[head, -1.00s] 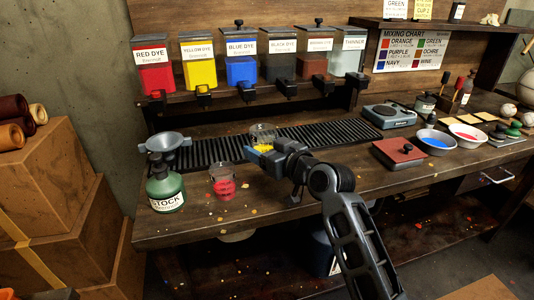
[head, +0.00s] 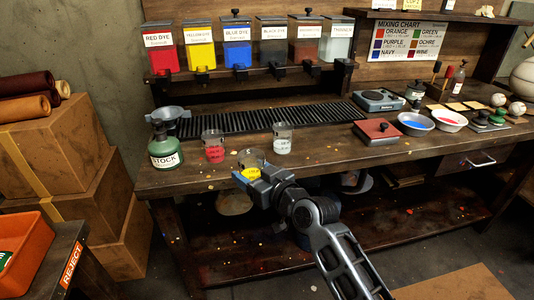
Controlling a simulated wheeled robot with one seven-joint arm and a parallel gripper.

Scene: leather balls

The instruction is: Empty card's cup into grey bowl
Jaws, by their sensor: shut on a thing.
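My gripper (head: 253,182) is shut on a clear cup (head: 250,156) with yellow dye, upright at the bench's front edge. A cup with red dye (head: 213,149) stands to its left. A cup with clear or pale contents (head: 282,143) stands behind it to the right. A grey bowl (head: 401,128) with blue liquid sits further right on the bench, well away from my gripper. A white bowl (head: 463,124) with red liquid is beside it. The yellow card (head: 417,13) on the upper shelf is cut off by the top edge; it read "CUP 2" earlier.
A green stock bottle (head: 165,150) and a grey funnel (head: 168,114) stand at the left. A black slatted rack (head: 300,115) runs along the back. A red-lidded box (head: 376,131) and a scale (head: 380,100) lie between the cups and bowls.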

